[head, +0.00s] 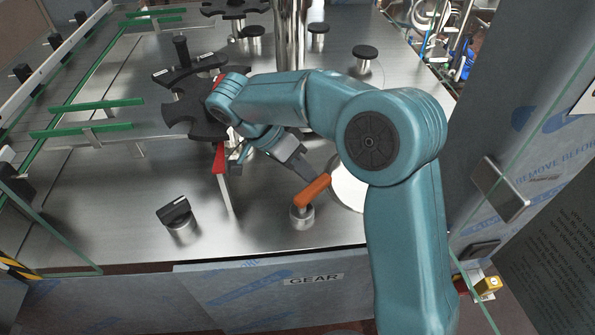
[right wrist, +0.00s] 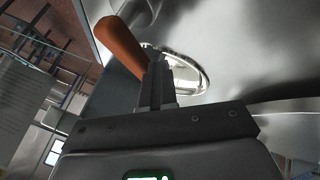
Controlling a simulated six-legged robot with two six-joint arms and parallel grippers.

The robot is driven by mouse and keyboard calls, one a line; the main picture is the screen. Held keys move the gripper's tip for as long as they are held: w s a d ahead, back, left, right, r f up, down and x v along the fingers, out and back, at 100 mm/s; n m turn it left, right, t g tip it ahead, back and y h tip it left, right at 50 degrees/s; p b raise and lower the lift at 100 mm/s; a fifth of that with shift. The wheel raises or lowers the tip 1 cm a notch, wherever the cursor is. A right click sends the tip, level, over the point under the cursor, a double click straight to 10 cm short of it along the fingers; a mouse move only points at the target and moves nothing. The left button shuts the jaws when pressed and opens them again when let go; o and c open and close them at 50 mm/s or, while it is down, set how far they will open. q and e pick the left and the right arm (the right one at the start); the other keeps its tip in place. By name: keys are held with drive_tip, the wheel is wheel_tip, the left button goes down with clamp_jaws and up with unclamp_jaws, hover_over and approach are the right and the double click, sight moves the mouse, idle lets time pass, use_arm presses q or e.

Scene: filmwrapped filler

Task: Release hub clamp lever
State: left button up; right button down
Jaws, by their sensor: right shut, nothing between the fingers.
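An orange-handled lever (head: 314,190) stands on a short round metal hub (head: 302,217) near the front of the steel deck. Its handle slants up to the right in the head view. My right gripper (head: 307,173) reaches down from behind the handle, with its fingers at the handle's upper end. In the right wrist view the orange handle (right wrist: 122,46) lies just left of the fingertips (right wrist: 156,66). The fingers are shut with nothing between them. They are beside the handle, not around it; I cannot tell whether they touch it. My left gripper is out of view.
A black knob (head: 174,212) stands left of the lever. Black star wheels (head: 195,115) and green rails (head: 82,130) lie behind and left. A pale round disc (head: 348,190) is right of the lever, partly behind my arm. A glass panel edge (head: 535,120) stands at right.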

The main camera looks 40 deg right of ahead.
drive_tip(key=shift+s+d+m+g+y, duration=0.2)
drive_tip(key=shift+m+g+y, duration=0.1)
drive_tip(key=shift+m, duration=0.25)
drive_tip(key=shift+s+d+m+g+y, duration=0.15)
drive_tip(key=shift+m+g+y, duration=0.15)
drive_tip(key=shift+m, duration=0.25)
drive_tip(key=m+y, duration=0.1)
drive_tip(key=m, duration=0.1)
drive_tip(key=s+d+m+g+y, duration=0.1)
drive_tip(key=m, duration=0.1)
drive_tip(key=shift+s, duration=0.3)
drive_tip(key=shift+s+m+y, duration=0.3)
drive_tip(key=shift+s, duration=0.15)
drive_tip(key=shift+s+d, duration=0.1)
drive_tip(key=d+p+v, duration=0.1)
drive_tip(key=p+v, duration=0.1)
drive_tip(key=v, duration=0.5)
drive_tip(key=p, duration=0.7)
approach(325, 181)
drive_tip(key=v, duration=0.3)
